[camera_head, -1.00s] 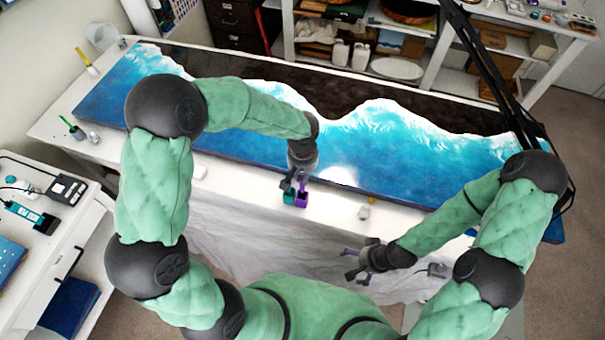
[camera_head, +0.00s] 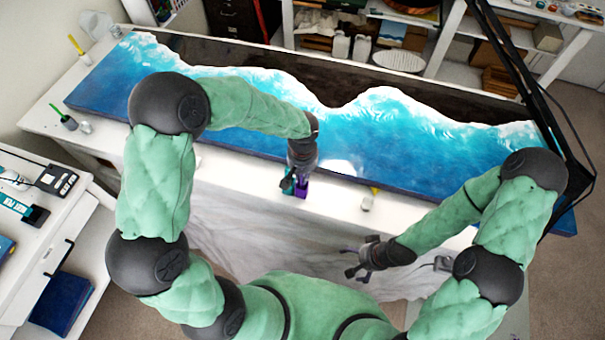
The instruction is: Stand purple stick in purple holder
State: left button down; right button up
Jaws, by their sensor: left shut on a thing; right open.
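The purple holder (camera_head: 301,191) stands on the white table's near edge, beside the teal holder (camera_head: 288,186). My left gripper (camera_head: 297,179) is right above these two holders, pointing down, and is shut on the purple stick. The gripper hides most of the stick. I cannot tell whether its lower end is inside the purple holder or just above it. My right gripper (camera_head: 360,263) is open and empty, off the table's near side, lower right of the holders.
A blue and white resin panel (camera_head: 400,150) covers most of the table behind the holders. A small pale cup (camera_head: 367,203) with a yellow stick stands right of them. A grey cup (camera_head: 68,122) with a green stick stands far left.

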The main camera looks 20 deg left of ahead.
pick_arm(q)
jog(key=c, duration=1.2)
grip_release()
notch_tip(320, 180, up, 12)
jog(key=shift+f, duration=0.1)
dwell(0.4)
